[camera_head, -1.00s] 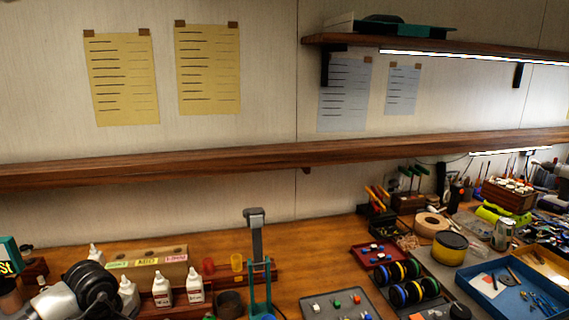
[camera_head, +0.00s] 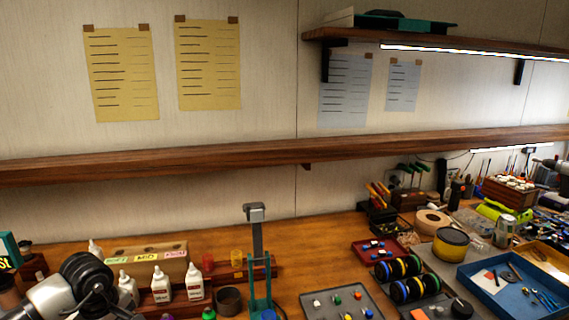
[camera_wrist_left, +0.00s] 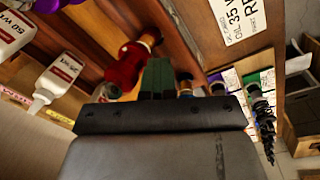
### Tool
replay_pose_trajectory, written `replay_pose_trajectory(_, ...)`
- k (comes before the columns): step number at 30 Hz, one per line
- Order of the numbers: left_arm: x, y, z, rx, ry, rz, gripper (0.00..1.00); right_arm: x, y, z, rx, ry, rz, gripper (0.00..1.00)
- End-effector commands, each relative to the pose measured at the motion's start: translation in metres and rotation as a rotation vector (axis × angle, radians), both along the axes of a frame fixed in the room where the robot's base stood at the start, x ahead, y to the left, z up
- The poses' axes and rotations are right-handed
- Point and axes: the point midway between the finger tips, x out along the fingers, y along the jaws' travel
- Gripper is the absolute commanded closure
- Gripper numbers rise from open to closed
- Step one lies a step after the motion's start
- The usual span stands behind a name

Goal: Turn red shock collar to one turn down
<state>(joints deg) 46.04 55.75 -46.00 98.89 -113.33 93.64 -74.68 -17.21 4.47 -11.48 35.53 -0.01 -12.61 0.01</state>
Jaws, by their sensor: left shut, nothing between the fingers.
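My left gripper (camera_wrist_left: 157,80) shows in the left wrist view as dark green fingers, close together and shut with nothing between them. A red rounded part (camera_wrist_left: 127,68) with a gold-coloured end lies just left of the fingertips; I cannot tell whether it is the red shock collar. One has a black spring. In the head view my left arm shows at lower left, but its fingers are hidden. My right gripper is not in view.
White bottles (camera_head: 162,284) stand in a wooden rack at the left of the bench, with a labelled wooden block (camera_head: 146,262) behind. A blue-green stand (camera_head: 259,290) rises beside them. A grey parts tray (camera_head: 345,304) and a blue tray (camera_head: 515,290) lie further right.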

Motion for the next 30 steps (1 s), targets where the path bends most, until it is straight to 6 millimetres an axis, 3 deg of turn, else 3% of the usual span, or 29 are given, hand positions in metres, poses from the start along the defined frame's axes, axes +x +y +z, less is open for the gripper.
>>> replay_pose_trajectory(14,-0.004,0.004,0.008,-0.003,-0.009,0.0,1.0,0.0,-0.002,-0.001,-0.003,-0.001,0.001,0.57)
replay_pose_trajectory(30,0.004,0.002,0.062,-0.002,-0.003,0.0,1.0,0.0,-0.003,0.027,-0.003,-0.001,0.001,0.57)
